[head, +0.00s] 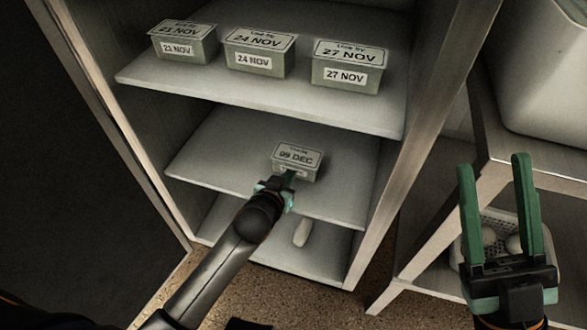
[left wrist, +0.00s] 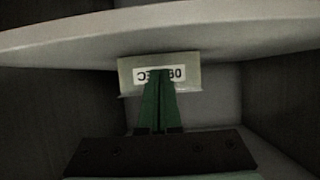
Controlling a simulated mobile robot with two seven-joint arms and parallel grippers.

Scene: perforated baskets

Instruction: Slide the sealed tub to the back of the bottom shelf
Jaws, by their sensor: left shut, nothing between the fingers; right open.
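The sealed tub (head: 298,158) is a small grey-green box with a lid label reading 09 DEC. It stands on the shelf (head: 222,160) below the row of other tubs, right of the shelf's middle, with bare shelf around it. My left gripper (head: 289,176) is shut and empty, its fingertips at the tub's front face. In the left wrist view the picture is upside down; the closed green fingers (left wrist: 159,86) overlap the tub's front label (left wrist: 185,73). I cannot tell whether they touch it. My right gripper (head: 493,165) is open and empty, outside the cabinet at right.
Three similar tubs with NOV labels, the 24 NOV one (head: 258,53) in the middle, stand on the upper shelf (head: 240,88). A pale object (head: 301,233) lies on the cabinet floor. At right are a white perforated basket (head: 508,220) with round items and a large pale bin (head: 548,75).

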